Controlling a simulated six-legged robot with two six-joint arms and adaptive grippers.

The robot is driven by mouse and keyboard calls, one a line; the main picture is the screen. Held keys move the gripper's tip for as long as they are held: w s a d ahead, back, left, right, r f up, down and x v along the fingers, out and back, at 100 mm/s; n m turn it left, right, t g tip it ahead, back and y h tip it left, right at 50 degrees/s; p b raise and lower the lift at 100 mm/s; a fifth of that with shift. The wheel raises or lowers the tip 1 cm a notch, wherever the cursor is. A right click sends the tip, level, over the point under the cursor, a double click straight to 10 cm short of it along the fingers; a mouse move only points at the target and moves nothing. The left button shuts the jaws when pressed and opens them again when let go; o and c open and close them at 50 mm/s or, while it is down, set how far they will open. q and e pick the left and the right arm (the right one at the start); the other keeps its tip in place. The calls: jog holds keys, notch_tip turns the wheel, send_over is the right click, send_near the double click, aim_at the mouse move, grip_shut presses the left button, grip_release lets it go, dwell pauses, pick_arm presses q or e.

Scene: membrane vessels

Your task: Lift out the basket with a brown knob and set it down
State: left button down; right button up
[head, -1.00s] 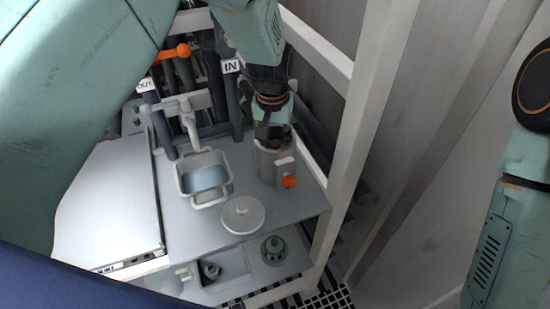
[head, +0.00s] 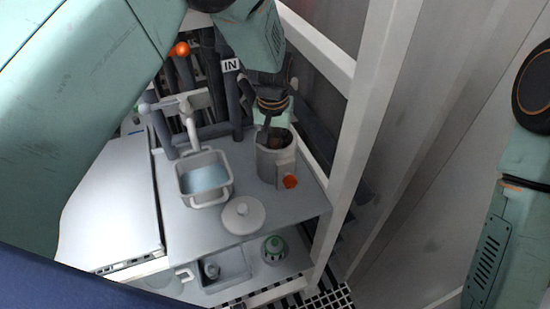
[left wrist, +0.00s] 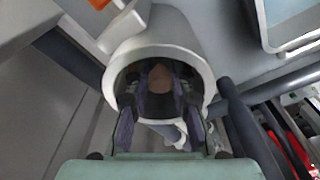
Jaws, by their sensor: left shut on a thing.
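In the left wrist view the fingers (left wrist: 158,105) are shut on the brown knob (left wrist: 160,76) inside the vessel's round rim (left wrist: 150,47). The body of the basket under the knob is hidden by the vessel wall and the fingers. My right gripper is out of view; only part of the right arm shows at the right edge.
A round white lid (head: 243,215) lies on the bench in front of the vessel. A square basin (head: 205,197) with bluish liquid stands to the left. A green-topped item (head: 273,249) sits on the lower shelf. A white post (head: 352,150) rises close right of the vessel.

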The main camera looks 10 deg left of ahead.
pick_arm(q)
jog(key=shift+r, duration=0.1)
jog(key=shift+w+r, duration=0.35)
jog(key=shift+r, duration=0.05)
notch_tip(320, 180, up, 17)
jog(key=p, duration=0.1)
dwell(0.3)
jog(key=shift+s, duration=0.1)
